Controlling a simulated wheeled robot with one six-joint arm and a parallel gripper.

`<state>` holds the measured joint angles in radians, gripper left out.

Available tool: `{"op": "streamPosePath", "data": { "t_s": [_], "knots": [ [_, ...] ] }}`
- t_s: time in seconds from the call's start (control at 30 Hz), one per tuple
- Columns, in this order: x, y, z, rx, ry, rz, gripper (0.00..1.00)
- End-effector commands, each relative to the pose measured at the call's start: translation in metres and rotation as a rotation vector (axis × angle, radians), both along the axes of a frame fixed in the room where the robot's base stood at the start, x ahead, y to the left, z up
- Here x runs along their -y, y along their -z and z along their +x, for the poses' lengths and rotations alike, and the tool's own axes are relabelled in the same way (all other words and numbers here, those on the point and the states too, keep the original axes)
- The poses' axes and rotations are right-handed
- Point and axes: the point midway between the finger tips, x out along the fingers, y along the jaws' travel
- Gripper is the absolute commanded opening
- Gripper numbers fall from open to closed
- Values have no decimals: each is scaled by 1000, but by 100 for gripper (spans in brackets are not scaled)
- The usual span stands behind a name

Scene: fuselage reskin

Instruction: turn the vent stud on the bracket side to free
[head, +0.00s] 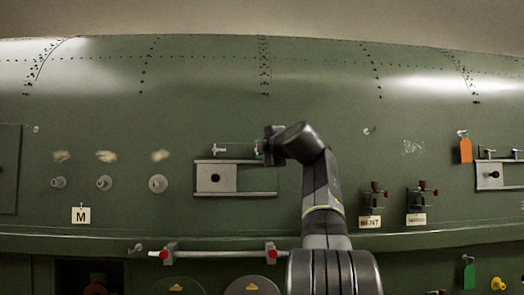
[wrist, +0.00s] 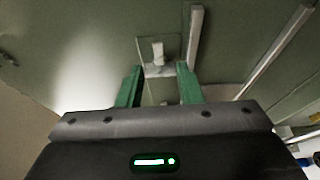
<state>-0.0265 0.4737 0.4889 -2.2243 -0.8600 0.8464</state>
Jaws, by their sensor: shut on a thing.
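My gripper (wrist: 159,72) has its two green fingers closed around the pale crossbar of a small T-shaped stud (wrist: 158,53) on the green skin in the wrist view. The stud sits on a small square plate. In the head view my gripper (head: 262,148) is at the skin above the right end of a pale metal bracket (head: 215,178), and it mostly hides the held stud. Another pale T-shaped stud (head: 219,149) stands to its left, above the bracket plate with a dark hole. I cannot read any marking that shows the held stud's turn position.
Several round knobs (head: 104,183) and an M placard (head: 81,215) are at left. Two red-tipped fittings (head: 375,196) with labels stand right of my arm. A rail (head: 215,254) with red ends runs below. An orange tag (head: 465,150) hangs at right beside another bracket (head: 490,175).

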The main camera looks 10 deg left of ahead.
Motion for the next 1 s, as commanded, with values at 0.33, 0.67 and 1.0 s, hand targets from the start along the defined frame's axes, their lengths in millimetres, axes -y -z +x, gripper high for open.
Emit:
{"op": "streamPosePath", "data": {
  "t_s": [0.33,0.67,1.0],
  "knots": [
    [-1,2,0,-2,-1,-2,55],
    [6,1,-8,1,0,1,55],
    [50,2,-63,1,3,-1,55]
  ]
}}
